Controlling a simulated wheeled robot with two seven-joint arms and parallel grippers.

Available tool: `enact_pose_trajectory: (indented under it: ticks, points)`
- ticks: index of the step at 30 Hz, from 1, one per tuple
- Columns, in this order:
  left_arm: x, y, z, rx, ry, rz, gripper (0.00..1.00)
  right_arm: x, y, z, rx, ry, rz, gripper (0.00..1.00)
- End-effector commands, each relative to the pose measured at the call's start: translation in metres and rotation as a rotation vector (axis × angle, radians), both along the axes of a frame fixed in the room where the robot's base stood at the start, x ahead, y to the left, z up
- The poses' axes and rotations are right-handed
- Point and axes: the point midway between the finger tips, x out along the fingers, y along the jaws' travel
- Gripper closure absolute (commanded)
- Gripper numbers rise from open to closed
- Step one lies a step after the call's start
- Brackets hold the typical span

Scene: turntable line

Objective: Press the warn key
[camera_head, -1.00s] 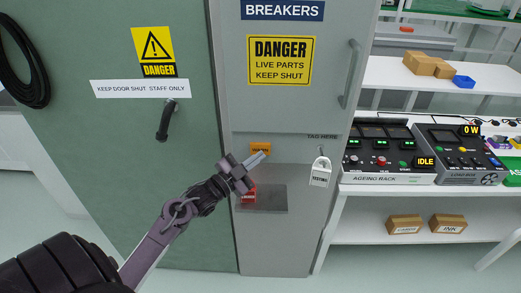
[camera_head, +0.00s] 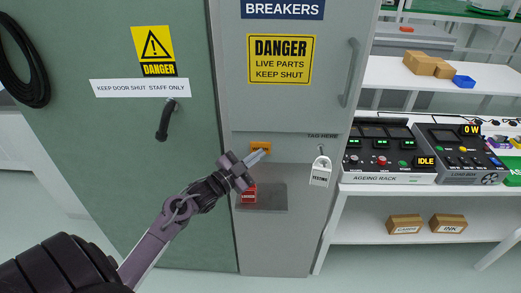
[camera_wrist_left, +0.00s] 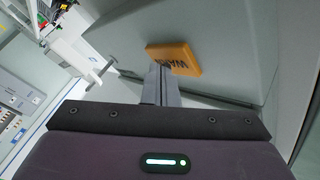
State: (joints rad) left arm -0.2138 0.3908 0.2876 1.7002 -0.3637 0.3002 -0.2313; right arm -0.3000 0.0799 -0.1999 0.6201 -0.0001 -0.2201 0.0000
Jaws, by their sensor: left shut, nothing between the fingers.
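The warn key is an orange block on the grey breaker cabinet front; it shows partly in the head view (camera_head: 261,146), with my gripper covering its lower part. In the left wrist view the orange key (camera_wrist_left: 183,58) bears dark letters, partly hidden by my fingers. My left gripper (camera_head: 262,155) is shut and empty, its fingertips at the lower edge of the key. In the left wrist view the shut fingertips (camera_wrist_left: 160,70) overlap the key's left edge; I cannot tell whether they touch it. My right gripper is not in view.
Below the key, a red block (camera_head: 249,193) sits at a grey recess or ledge (camera_head: 275,197). A white tag (camera_head: 320,172) hangs on the cabinet to the right. A bench with the ageing rack (camera_head: 385,165) and load box stands further right.

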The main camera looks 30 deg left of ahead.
Motion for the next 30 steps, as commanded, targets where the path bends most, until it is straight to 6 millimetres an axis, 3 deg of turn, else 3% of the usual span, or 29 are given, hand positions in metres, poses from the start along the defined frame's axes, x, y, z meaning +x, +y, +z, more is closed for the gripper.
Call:
enact_pose_trajectory:
  ticks: [25,30]
  points:
    - [-0.007,-0.005,0.000,-0.001,0.000,0.000,1.00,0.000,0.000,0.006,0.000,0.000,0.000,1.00]
    - [-0.017,-0.011,0.002,-0.002,0.003,-0.001,1.00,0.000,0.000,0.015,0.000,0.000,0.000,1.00]
